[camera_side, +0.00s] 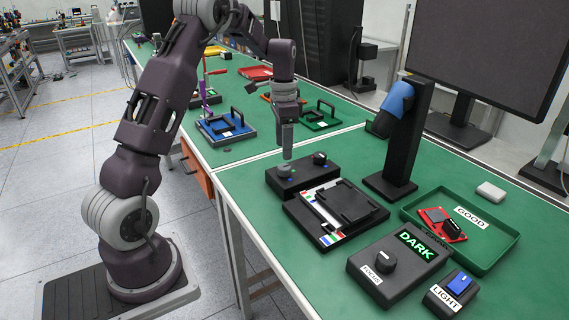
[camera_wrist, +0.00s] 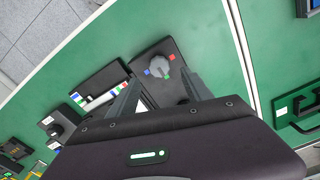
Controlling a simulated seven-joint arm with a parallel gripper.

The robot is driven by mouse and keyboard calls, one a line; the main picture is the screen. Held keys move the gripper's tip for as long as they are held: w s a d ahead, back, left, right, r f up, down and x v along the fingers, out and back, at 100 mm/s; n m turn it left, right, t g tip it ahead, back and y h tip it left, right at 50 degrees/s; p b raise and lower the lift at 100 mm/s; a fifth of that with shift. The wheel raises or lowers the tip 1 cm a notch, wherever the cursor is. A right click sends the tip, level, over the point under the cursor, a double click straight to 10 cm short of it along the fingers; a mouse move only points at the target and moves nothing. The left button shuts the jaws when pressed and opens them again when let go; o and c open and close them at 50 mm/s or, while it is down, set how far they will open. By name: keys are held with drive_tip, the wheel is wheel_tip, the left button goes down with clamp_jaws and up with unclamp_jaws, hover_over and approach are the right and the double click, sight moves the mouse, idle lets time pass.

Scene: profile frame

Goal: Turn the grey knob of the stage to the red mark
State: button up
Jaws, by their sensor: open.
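The stage's knob box (camera_side: 302,178) is a black block with two knobs on top. In the side view one knob (camera_side: 284,171) is at its left end and the other (camera_side: 320,158) at its right. The wrist view shows a grey knob (camera_wrist: 159,68) with a red mark (camera_wrist: 172,57), a blue mark and a green mark around it. The knob's pointer direction is too small to tell. My gripper (camera_side: 287,153) points down just above the box. In the wrist view my gripper (camera_wrist: 162,92) is open, its fingers apart and empty. Its body hides the box's other end.
Beside the box lies a black slide stage (camera_side: 337,211) with coloured strips. A FOCUS box (camera_side: 396,266) with a DARK display, a LIGHT switch (camera_side: 454,293) and a green GOOD tray (camera_side: 510,244) stand right. A black post (camera_side: 404,145) with a blue-topped part rises behind.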

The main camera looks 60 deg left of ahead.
sight(284, 167)
wheel_tip(284, 167, down, 6)
drive_tip(key=shift+d+f, duration=0.1)
drive_tip(key=shift+f, duration=0.1)
clamp_jaws()
drive_tip(key=shift+n, duration=0.3)
drive_tip(key=n, duration=0.3)
drive_tip(key=shift+n, duration=0.3)
drive_tip(key=n, duration=0.4)
drive_tip(key=shift+n, duration=0.3)
drive_tip(key=n, duration=0.4)
drive_tip(key=shift+n, duration=2.5)
